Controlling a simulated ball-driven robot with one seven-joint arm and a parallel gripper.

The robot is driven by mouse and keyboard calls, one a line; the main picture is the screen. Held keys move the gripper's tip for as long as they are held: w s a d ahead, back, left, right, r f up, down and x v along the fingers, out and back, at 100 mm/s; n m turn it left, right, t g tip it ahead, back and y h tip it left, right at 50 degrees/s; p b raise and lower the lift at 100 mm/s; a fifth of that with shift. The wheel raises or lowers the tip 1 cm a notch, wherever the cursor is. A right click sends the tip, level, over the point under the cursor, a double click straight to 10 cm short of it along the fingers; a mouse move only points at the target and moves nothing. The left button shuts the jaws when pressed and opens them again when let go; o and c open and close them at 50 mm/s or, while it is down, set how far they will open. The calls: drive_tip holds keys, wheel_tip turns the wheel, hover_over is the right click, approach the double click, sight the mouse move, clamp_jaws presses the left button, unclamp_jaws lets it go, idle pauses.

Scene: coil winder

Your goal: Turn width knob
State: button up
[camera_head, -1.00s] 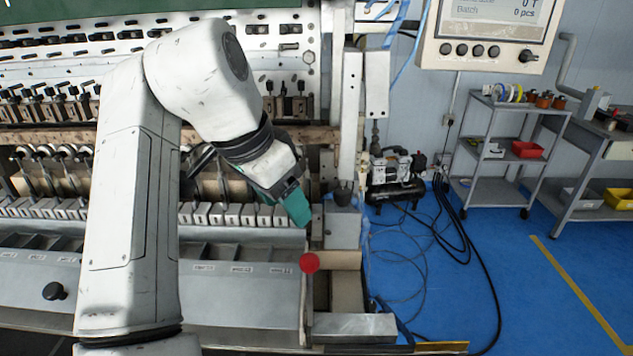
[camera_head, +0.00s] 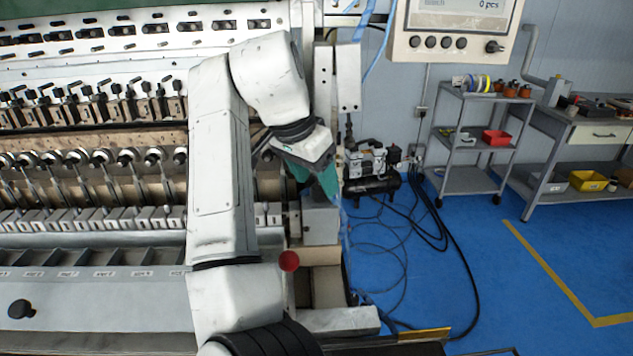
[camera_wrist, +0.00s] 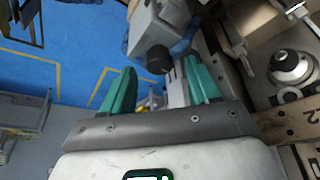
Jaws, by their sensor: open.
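A dark round knob (camera_wrist: 157,62) sticks out of a grey metal block (camera_wrist: 152,32) in the wrist view. It appears between the fingers of my gripper (camera_wrist: 161,66) in the picture, beyond their tips. The teal fingers are apart, with nothing between them that I can see them touching. In the head view my gripper (camera_head: 331,194) points down at the right end of the machine, above a grey block (camera_head: 321,228). The knob on that block is hidden behind my gripper there. No label tells which knob is the width knob.
A red ball knob (camera_head: 289,261) stands below my gripper, and a black knob (camera_head: 22,308) is on the front panel at left. A control panel (camera_head: 455,32) hangs at upper right. Hoses and cables lie right of the machine. Blue floor is open further right.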

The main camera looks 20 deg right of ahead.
drive_tip(key=shift+x, duration=1)
drive_tip(key=c, duration=1)
